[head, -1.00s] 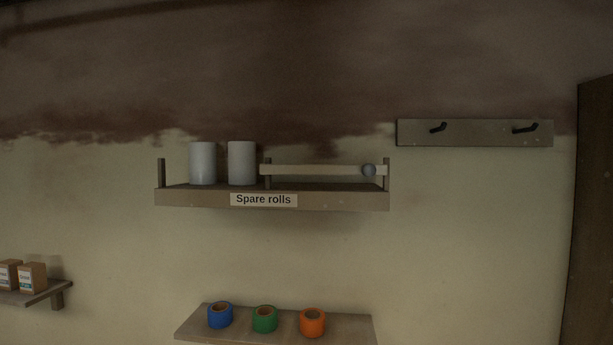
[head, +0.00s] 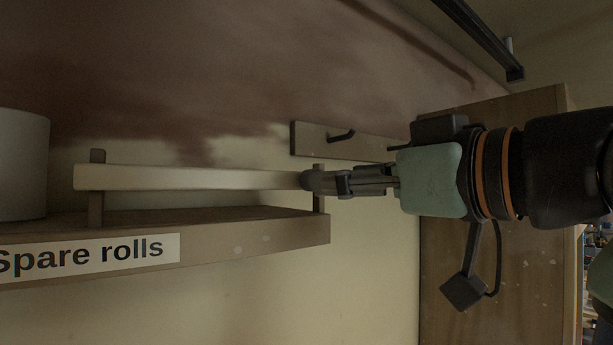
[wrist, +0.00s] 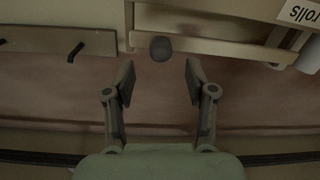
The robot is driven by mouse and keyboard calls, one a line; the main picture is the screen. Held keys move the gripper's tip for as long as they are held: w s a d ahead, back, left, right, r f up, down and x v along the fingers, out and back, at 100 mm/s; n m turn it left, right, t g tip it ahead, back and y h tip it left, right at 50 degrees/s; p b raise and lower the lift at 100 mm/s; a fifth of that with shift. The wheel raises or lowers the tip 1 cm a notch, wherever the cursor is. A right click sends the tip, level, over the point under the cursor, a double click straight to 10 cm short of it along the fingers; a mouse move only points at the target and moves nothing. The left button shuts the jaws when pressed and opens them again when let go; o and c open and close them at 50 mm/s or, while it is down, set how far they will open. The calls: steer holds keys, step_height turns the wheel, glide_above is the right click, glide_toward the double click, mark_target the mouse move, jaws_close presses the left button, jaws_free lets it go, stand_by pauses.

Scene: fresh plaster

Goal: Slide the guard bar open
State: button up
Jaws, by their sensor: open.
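A round grey knob (head: 309,181) sits at the bar's right end. In the wrist view, which is upside down, the bar (wrist: 225,50) runs to the right from the knob (wrist: 160,48). My gripper (wrist: 160,72) is open, with the knob ahead of and midway between its fingertips. In the head view my gripper (head: 328,182) reaches the knob from the right; contact is unclear there.
A white roll (head: 22,165) stands on the shelf (head: 250,236) at the left. A hook rail (head: 310,139) is on the wall behind my gripper. A wooden cabinet (head: 520,250) stands at the right. The wall below the shelf's right end is bare.

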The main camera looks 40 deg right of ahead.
steer(key=w, duration=0.1)
steer(key=w+p, duration=0.1)
steer(key=w, duration=0.3)
steer(key=shift+w+d, duration=0.1)
steer(key=shift+d, duration=0.15)
jaws_close()
